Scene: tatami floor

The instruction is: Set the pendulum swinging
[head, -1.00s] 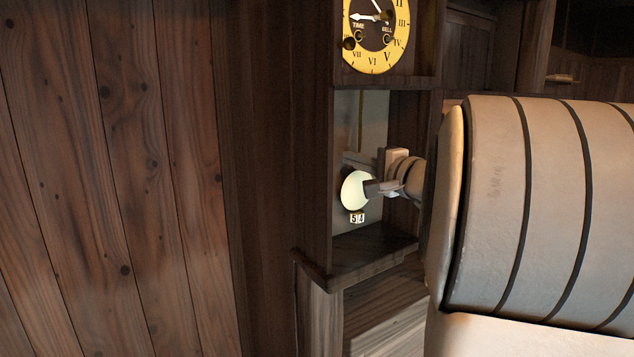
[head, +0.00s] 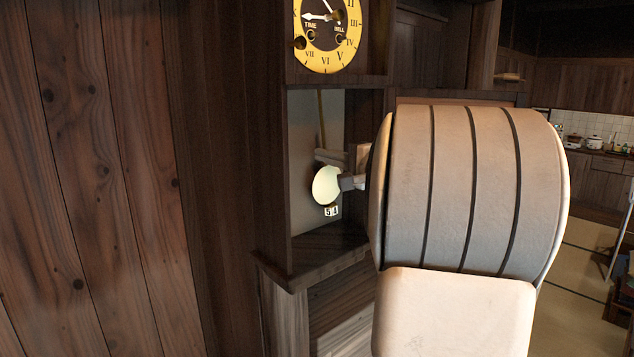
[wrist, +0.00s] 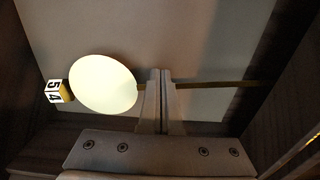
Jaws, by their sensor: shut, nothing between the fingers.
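The pendulum's pale round bob (head: 326,185) hangs in the open lower compartment of the wooden clock, under the yellow dial (head: 325,40). Its thin rod (head: 321,120) runs up from it. In the wrist view, the bob (wrist: 103,84) is left of my gripper (wrist: 160,75). The fingers are together and empty, and their tips overlap the rod (wrist: 215,85) beside the bob. Whether they touch it is not clear. A small block marked 5 and 4 (head: 331,211) sits just below the bob.
A plank wall (head: 90,180) stands at left. My arm hides much of the right side. A kitchen counter (head: 600,152) and tatami floor (head: 590,235) show far right.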

